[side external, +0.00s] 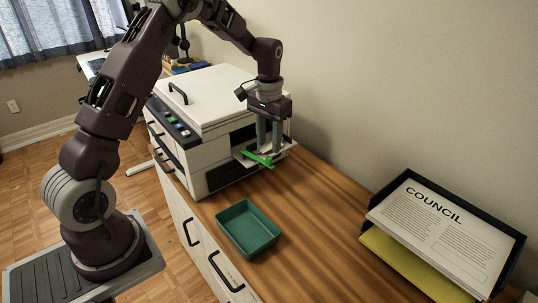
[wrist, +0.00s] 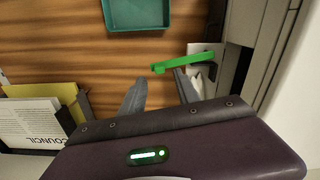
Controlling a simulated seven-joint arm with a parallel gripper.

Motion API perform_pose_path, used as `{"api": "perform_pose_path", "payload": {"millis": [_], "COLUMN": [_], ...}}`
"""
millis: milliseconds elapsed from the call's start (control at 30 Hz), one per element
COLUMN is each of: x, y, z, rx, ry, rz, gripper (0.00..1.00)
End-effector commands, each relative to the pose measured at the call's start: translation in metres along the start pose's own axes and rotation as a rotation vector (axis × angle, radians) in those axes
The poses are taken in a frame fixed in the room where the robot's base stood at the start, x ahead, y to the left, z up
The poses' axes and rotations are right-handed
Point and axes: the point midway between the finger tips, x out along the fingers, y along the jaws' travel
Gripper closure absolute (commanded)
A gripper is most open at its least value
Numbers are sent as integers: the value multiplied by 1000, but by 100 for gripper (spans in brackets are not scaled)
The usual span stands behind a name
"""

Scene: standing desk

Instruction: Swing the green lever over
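The green lever (side external: 258,159) sticks out from the right side of a white printer (side external: 208,105), low down at a pale bracket. In the wrist view the lever (wrist: 185,63) lies nearly level, its free end to the left and its other end at the pale bracket (wrist: 205,52). My gripper (side external: 269,150) points down just above the lever. Its two fingers are apart with nothing between them. In the wrist view my gripper (wrist: 155,80) has its right fingertip close beside the lever; I cannot tell if they touch.
A green open tray (side external: 248,229) stands empty on the wooden desk in front of the printer. A black paper holder (side external: 507,240) with a COUNCIL sheet (side external: 440,225) and yellow paper (side external: 405,265) lies to the right. The wood between is clear. A wall stands behind.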

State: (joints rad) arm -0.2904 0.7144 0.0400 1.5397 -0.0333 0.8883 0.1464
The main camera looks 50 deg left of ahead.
Motion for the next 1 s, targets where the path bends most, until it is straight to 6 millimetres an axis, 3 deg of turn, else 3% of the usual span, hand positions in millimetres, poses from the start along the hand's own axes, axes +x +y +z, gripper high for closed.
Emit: {"api": "perform_pose_path", "payload": {"millis": [100,233,567,767,1000], "x": [25,44,52,51,51], "y": [0,0,0,1,1], "z": [2,1,1,1,1], "rx": [0,0,1,1,1], "ry": [-5,-3,0,0,0], "rz": [1,0,0,0,0], "gripper": [62,62,62,100,100]}}
